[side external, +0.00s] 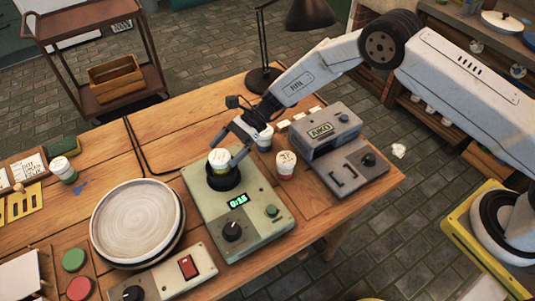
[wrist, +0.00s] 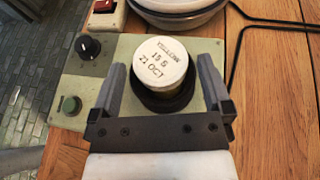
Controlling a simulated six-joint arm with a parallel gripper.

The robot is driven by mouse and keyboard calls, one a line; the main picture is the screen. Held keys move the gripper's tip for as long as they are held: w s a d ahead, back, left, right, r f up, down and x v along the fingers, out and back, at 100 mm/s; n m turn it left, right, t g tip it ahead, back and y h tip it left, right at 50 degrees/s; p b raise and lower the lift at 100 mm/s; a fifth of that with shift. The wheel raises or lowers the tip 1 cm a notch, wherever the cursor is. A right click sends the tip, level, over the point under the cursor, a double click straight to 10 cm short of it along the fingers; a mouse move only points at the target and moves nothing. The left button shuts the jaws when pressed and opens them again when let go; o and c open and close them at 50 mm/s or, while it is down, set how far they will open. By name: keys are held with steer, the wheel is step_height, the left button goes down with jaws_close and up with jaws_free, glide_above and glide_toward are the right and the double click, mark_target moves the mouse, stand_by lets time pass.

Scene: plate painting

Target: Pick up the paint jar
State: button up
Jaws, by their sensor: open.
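The paint jar (side external: 219,160) has a white lid and stands on the black round seat of a green machine (side external: 252,239) with a lit green display. In the wrist view the jar's lid (wrist: 158,62) reads "YELLOW 15 S 21 OCT". My gripper (side external: 229,150) is at the jar from above and behind. In the wrist view its two fingers (wrist: 162,88) stand open, one on each side of the jar, with visible gaps. The jar's lower part is partly hidden by its lid in the wrist view.
Two other jars (side external: 285,166) (side external: 264,139) stand right of the machine, near a grey device (side external: 325,139). A grey plate (side external: 136,221) lies to the left. Another jar (side external: 63,170) stands farther left. A black lamp (side external: 266,78) stands behind. Bare wood shows behind the plate.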

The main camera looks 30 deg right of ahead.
steer(key=shift+x, duration=1.3)
steer(key=c, duration=1.3)
steer(key=shift+c, duration=0.2)
steer(key=shift+r, duration=0.1)
steer(key=shift+r, duration=0.7)
steer(key=s+d+r, duration=0.6)
steer(key=s+r, duration=0.5)
steer(key=s, duration=0.1)
steer(key=shift+s+d+r, duration=0.2)
steer(key=shift+d, duration=0.15)
